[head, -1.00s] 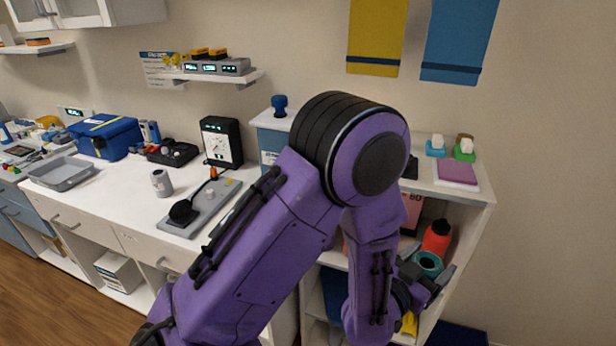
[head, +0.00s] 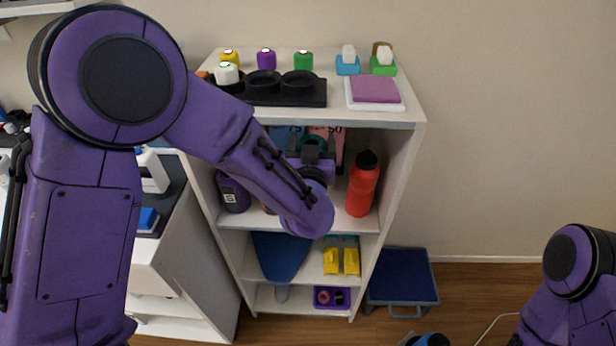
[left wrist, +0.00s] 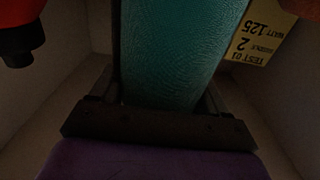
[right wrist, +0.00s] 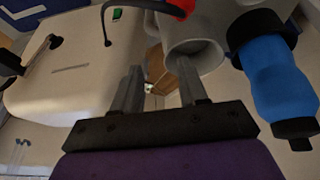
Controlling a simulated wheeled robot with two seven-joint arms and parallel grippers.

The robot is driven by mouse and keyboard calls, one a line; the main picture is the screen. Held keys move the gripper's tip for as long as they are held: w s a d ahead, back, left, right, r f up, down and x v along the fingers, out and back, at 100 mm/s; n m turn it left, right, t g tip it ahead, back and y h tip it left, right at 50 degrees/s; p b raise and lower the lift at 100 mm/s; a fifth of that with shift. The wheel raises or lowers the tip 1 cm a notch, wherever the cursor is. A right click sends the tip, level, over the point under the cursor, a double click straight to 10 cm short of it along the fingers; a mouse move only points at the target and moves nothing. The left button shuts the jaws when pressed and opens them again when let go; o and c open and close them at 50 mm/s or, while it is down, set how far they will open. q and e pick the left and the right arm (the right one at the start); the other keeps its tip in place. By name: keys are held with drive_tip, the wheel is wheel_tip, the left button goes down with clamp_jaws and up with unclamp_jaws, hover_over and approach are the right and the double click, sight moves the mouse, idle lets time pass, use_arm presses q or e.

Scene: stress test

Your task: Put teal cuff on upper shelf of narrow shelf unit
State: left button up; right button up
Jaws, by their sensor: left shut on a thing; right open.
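The narrow shelf unit (head: 400,165) stands against the wall in the head view. My left arm reaches into its upper compartment. My left gripper (head: 316,155) is mostly hidden there by my own wrist. In the left wrist view the teal cuff (left wrist: 183,45) lies between the fingers of my left gripper (left wrist: 160,98), which is shut on it. A bit of teal shows beyond my wrist in the head view. Whether the cuff touches the upper shelf (head: 345,222) cannot be told. My right gripper (right wrist: 160,85) is open and empty in the right wrist view.
A red bottle (head: 362,188) stands right of my left gripper, a purple bottle (head: 233,193) left of it. Cards (head: 328,138) stand behind. The shelf's top holds a black tray (head: 285,93) and small items. A blue bottle (right wrist: 275,75) is near my right gripper.

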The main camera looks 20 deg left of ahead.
use_arm(q)
wheel_tip(320, 180, down, 10)
drive_tip(key=shift+w+d+r, duration=0.1)
drive_tip(key=shift+r, duration=0.2)
